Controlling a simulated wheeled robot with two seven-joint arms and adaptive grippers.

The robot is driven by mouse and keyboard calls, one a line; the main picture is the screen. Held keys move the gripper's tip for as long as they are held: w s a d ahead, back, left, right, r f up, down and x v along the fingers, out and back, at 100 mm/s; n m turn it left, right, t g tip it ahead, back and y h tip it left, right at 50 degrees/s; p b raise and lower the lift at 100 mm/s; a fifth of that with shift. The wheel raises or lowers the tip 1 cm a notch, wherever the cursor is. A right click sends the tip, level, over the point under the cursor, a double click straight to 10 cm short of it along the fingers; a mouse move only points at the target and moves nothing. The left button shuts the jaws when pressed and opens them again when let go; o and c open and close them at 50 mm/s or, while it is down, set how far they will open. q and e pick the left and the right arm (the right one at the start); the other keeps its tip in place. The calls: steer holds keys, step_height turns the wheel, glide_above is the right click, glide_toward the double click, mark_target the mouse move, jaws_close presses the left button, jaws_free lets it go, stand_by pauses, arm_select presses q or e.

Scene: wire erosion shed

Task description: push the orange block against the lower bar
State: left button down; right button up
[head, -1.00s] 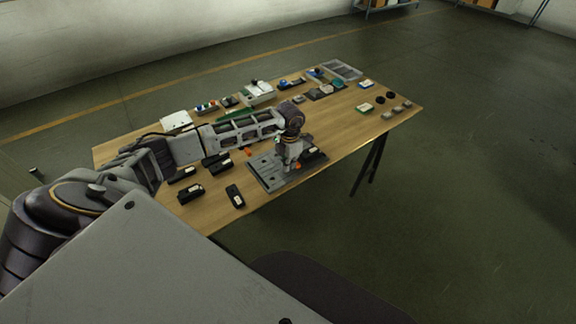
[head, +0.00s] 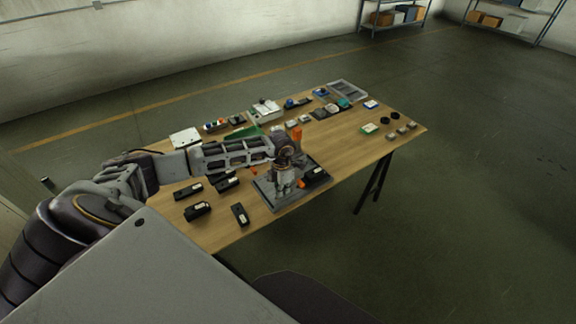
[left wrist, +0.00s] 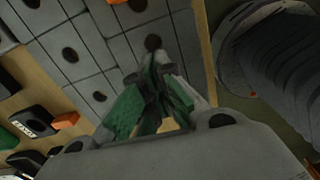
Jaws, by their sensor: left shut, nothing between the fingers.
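A grey plate with round holes (head: 268,194) lies on the table, and its holes show close up in the left wrist view (left wrist: 115,60). A small orange piece (head: 303,184) shows on the plate, right beside my left gripper (head: 281,188). In the left wrist view an orange block (left wrist: 65,120) lies left of the fingers, near the plate's edge; I cannot tell which orange piece it is. My left gripper (left wrist: 155,68) is shut and empty, its tips low over the plate, apart from that block. I cannot make out the lower bar. My right gripper is out of view.
Several black labelled blocks (head: 198,210) lie left of the plate. A taller orange object (head: 296,134) stands behind my arm. Boxes and a grey tray (head: 347,90) line the table's back. Bare wood (head: 345,145) is free to the right.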

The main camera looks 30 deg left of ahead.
arm_select(q)
step_height(320, 180, up, 10)
steer(key=m+p, duration=0.1)
steer(key=p, duration=0.4)
stand_by(0.5)
steer(key=shift+d+m, duration=0.15)
steer(key=shift+m, duration=0.45)
